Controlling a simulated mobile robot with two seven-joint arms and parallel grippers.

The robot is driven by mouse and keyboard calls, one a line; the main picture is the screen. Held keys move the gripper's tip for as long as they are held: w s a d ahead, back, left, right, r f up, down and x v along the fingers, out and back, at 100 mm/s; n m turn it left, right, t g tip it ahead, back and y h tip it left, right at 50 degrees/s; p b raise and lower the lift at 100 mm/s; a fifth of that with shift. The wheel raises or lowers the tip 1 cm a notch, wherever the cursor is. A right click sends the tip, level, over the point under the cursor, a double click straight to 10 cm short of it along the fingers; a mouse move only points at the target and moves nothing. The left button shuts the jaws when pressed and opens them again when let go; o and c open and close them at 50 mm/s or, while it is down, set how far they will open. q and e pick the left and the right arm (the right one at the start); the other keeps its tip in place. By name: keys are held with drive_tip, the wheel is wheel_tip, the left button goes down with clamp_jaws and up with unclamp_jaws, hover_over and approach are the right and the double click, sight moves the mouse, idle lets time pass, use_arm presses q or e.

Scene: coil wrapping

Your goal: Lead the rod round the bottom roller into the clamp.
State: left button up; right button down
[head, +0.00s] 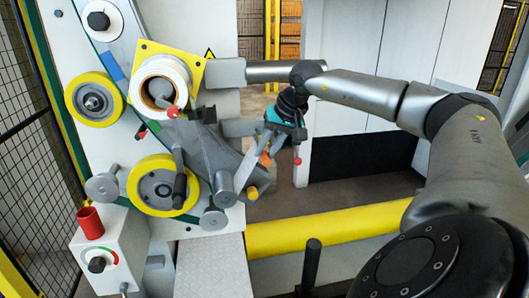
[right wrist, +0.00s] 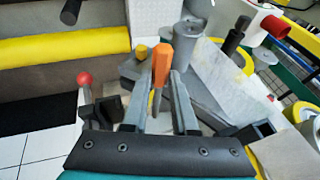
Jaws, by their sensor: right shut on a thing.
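The rod, as far as I can make out, is the orange piece (head: 265,159) at my right gripper (head: 250,168). In the right wrist view the orange piece (right wrist: 161,62) stands upright between the fingers of my right gripper (right wrist: 161,75), which is shut on it. The gripper is at the lower right of the machine's grey arm (head: 212,150). The bottom roller (head: 150,200), yellow-rimmed, lies left of the gripper, apart from it. I cannot tell which part is the clamp. My left gripper is not in view.
A white coil (head: 163,70) on a yellow square plate sits above, with another yellow wheel (head: 95,99) to its left. Grey discs surround the bottom roller. A control box (head: 105,255) with a red cup (head: 90,222) stands at lower left. A yellow rail (head: 330,228) runs below the gripper.

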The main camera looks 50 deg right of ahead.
wheel_tip(320, 180, up, 6)
drive_tip(key=s+d+p, duration=0.1)
drive_tip(key=p, duration=0.2)
drive_tip(key=shift+s+d, duration=0.2)
drive_tip(key=shift+d, duration=0.15)
drive_tip(key=shift+f, duration=0.15)
idle(0.4)
drive_tip(key=shift+s+d+f+b, duration=0.1)
drive_tip(key=shift+s+d+b, duration=0.7)
drive_tip(key=shift+d+b, duration=0.2)
drive_tip(key=shift+s+d+f+b, duration=0.1)
drive_tip(key=shift+s+d+b, duration=0.75)
drive_tip(key=shift+d, duration=0.1)
wheel_tip(320, 180, down, 4)
drive_tip(key=b, duration=0.3)
drive_tip(key=shift+r+b, duration=0.1)
drive_tip(key=shift+b, duration=0.3)
drive_tip(key=c, duration=0.6)
unclamp_jaws()
